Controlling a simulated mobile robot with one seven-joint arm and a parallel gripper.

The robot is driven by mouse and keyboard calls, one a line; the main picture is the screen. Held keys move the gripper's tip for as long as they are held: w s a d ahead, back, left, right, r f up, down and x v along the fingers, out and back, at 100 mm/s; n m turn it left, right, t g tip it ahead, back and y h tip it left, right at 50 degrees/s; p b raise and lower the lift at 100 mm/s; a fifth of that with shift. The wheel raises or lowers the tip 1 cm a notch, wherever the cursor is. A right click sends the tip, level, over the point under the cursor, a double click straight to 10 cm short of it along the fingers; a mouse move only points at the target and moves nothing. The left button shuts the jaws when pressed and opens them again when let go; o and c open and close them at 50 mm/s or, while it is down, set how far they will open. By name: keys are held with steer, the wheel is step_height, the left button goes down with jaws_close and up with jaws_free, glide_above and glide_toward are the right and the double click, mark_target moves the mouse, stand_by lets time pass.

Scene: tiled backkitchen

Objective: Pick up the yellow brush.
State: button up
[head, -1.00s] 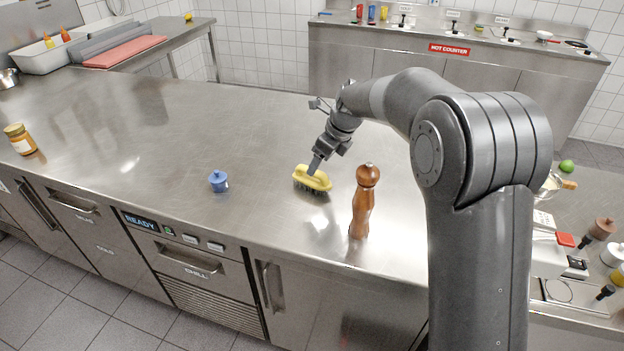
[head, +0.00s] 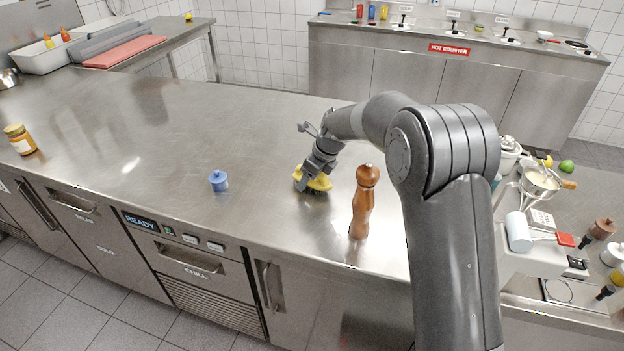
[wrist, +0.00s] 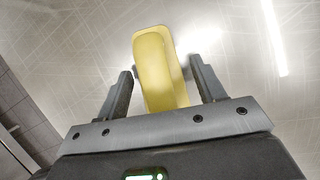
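The yellow brush (head: 321,183) lies on the steel counter with its dark bristles down, partly hidden by my gripper in the head view. In the wrist view the brush's yellow handle (wrist: 160,68) stands between my two fingers, with a gap on both sides. My gripper (head: 303,184) is low over the brush; it also shows in the wrist view (wrist: 162,82), open. Whether a finger touches the brush cannot be told.
A wooden pepper mill (head: 363,203) stands close to the right of the brush. A small blue lidded pot (head: 218,181) stands to the left, and a jar (head: 20,140) at the far left.

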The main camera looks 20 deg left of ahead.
steer(key=c, duration=0.9)
steer(key=shift+r, duration=0.15)
steer(key=shift+c, duration=0.2)
